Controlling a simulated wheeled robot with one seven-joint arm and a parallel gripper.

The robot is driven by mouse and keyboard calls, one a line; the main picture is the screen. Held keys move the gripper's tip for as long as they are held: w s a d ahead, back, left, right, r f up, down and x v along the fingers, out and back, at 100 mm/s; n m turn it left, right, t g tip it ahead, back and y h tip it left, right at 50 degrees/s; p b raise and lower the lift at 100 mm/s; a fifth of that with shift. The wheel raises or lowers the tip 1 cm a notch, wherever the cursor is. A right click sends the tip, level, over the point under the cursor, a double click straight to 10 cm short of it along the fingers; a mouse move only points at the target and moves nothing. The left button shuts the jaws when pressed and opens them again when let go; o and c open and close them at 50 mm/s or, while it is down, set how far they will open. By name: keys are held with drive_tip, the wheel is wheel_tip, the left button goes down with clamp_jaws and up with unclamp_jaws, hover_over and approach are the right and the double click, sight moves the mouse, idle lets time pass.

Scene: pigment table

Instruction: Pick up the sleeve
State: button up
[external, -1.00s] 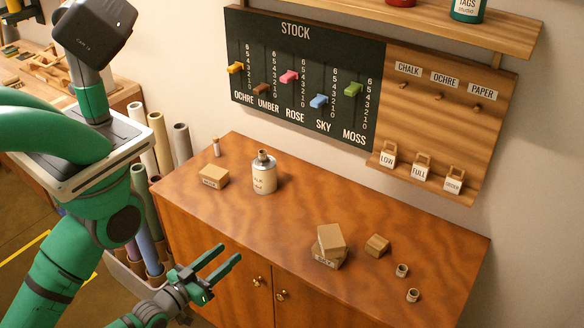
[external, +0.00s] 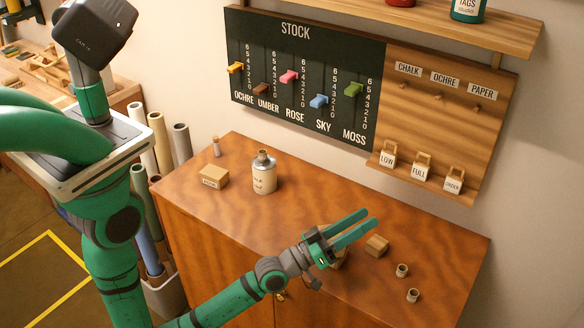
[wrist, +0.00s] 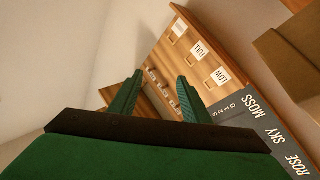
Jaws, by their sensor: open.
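Two small hollow tan cylinders stand at the right end of the cabinet top in the external view: one farther back (external: 402,270) and one nearer the front edge (external: 413,295). They look like sleeves, but I cannot tell which one the task names. My gripper (external: 370,218) is open and empty above the cabinet top, left of and higher than both cylinders in the picture. Its two green fingers point up and right. In the wrist view my gripper (wrist: 160,78) shows parted fingers with nothing between them; neither cylinder can be made out there.
A wooden block (external: 377,246) sits just beyond my gripper. Stacked cardboard boxes are mostly hidden behind the gripper. A labelled bottle (external: 264,176), small box (external: 214,178) and corked vial (external: 216,147) stand at the left. The stock board (external: 300,75) hangs behind.

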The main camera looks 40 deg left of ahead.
drive_tip(key=w+d+f+m+g+y, duration=0.1)
drive_tip(key=w+d+f+m+g, duration=0.2)
drive_tip(key=d+f+m+g, duration=0.4)
drive_tip(key=w+d+f+m+g+y, duration=0.15)
drive_tip(key=w+d+m+g, duration=0.3)
drive_tip(key=d+g, duration=0.5)
drive_tip(key=a+r+m+g+y, duration=0.25)
drive_tip(key=a+m+y, duration=0.25)
drive_tip(key=a+y, duration=0.25)
drive_tip(key=shift+h, duration=0.5)
drive_tip(key=x, duration=1)
drive_tip(key=shift+s+a+f, duration=0.1)
drive_tip(key=shift+a+f, duration=0.1)
drive_tip(key=shift+f, duration=0.05)
clamp_jaws()
